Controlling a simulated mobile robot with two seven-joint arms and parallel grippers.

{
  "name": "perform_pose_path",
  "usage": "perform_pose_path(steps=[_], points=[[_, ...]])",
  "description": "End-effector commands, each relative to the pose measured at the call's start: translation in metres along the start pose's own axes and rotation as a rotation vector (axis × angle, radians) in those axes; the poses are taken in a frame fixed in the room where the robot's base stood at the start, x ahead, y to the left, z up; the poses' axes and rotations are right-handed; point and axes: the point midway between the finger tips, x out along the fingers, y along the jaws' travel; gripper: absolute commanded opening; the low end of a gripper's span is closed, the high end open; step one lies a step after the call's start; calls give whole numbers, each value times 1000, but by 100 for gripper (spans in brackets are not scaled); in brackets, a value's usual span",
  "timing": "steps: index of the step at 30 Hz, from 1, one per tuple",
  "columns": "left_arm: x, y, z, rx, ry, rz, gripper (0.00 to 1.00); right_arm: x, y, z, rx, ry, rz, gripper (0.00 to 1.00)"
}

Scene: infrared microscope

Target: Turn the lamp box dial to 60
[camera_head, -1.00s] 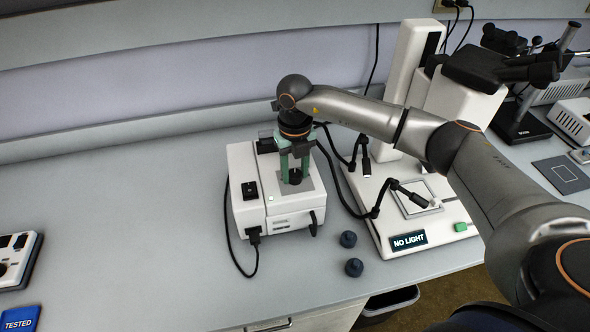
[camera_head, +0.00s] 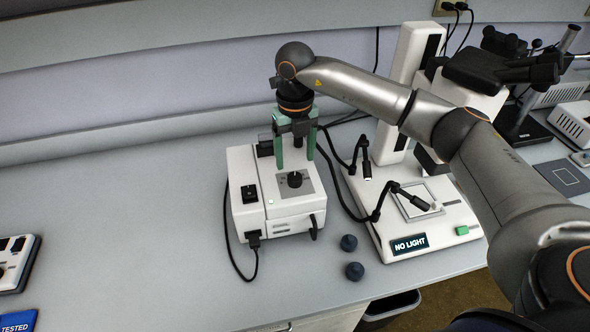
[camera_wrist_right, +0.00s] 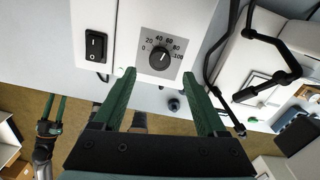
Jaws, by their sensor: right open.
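The lamp box (camera_head: 275,205) is a white box on the bench with a black dial (camera_head: 295,179) on a grey plate on top. In the right wrist view the dial (camera_wrist_right: 160,58) has a scale from 0 to 100, and its pointer mark seems to aim up and slightly right, near 60; the exact reading is unclear. My right gripper (camera_head: 296,160) is open and empty, with green fingers just above and behind the dial, apart from it. My left gripper (camera_wrist_right: 54,107) shows small at the left of the right wrist view, its green fingers apart.
A black rocker switch (camera_head: 249,192) sits left of the dial. Two dark knobs (camera_head: 348,242) lie right of the box. The microscope (camera_head: 400,215) with gooseneck lights and a "NO LIGHT" sign (camera_head: 410,244) stands at the right. The bench to the left is mostly clear.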

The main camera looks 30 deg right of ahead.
Motion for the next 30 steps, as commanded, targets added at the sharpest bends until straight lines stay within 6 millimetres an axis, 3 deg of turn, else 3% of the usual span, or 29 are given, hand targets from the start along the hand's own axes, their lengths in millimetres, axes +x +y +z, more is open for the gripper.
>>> perform_pose_path(steps=[6, 12, 30], points=[[4, 0, 4, 0, 0, 0, 50, -43, 0, 0, 0, -3, 0, 74], [5, 0, 5, 0, 0, 0, 50, -61, 0, 0, 0, -1, 1, 74], [5, 0, 5, 0, 0, 0, 50, -63, 0, 0, 0, 0, 0, 74]])
